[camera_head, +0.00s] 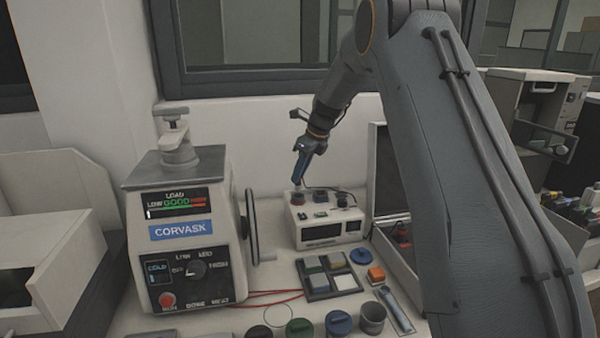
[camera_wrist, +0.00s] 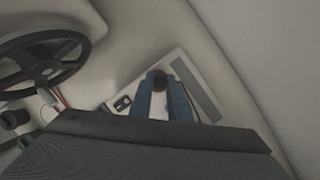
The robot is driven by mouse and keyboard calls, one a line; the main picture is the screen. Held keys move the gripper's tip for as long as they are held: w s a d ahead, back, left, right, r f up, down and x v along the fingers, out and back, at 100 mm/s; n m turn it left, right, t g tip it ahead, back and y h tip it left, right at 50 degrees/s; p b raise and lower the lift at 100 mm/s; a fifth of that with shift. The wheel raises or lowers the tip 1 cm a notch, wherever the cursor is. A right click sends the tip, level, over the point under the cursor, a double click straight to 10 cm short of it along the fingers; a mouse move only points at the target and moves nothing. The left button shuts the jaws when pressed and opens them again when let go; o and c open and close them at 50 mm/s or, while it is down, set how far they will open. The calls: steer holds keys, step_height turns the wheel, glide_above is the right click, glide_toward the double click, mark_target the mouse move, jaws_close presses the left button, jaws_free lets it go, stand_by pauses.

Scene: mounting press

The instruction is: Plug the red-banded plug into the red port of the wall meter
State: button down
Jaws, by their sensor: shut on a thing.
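The meter is a small cream box (camera_head: 328,233) with a dark display, standing against the back wall. On its top are a red port (camera_head: 297,199) at the left, a green one (camera_head: 320,212) and a dark one (camera_head: 342,199). My gripper (camera_head: 298,182) points down just above the red port, its fingers close together. In the wrist view, the blue fingers flank a dark round thing with a reddish tint (camera_wrist: 160,82), seemingly the plug. Its band is not clear, and I cannot tell whether it touches the port.
The cream CORVASK press (camera_head: 185,225) with a black handwheel (camera_head: 252,227) stands left of the meter. A tray of coloured blocks (camera_head: 333,277) lies in front. An open case (camera_head: 392,250) stands at the right. Red cables (camera_head: 275,296) lie near the press.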

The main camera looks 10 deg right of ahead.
mark_target(300, 183)
steer(key=shift+f+b, duration=0.3)
steer(key=shift+f, duration=1.85)
stand_by(0.7)
steer(key=c, duration=1)
jaws_free()
steer(key=shift+r, duration=0.15)
steer(key=shift+r+p, duration=2.45)
steer(key=shift+r, duration=1.25)
steer(key=shift+f, duration=0.1)
steer(key=s+f+n+h+b, duration=0.1)
steer(key=s+f+n+b, duration=0.1)
steer(key=s+n, duration=0.7)
steer(key=s+f+n+g+h+b, duration=0.1)
steer(key=s+f+n, duration=0.4)
steer(key=s, duration=1.3)
steer(key=s+f+n+h+b, duration=0.1)
steer(key=s+f+n+b, duration=0.1)
steer(key=s+n, duration=1.1)
steer(key=shift+s+a+f+g+b, duration=0.2)
steer(key=shift+s+f+g+b, duration=0.2)
steer(key=shift+s+f, duration=0.4)
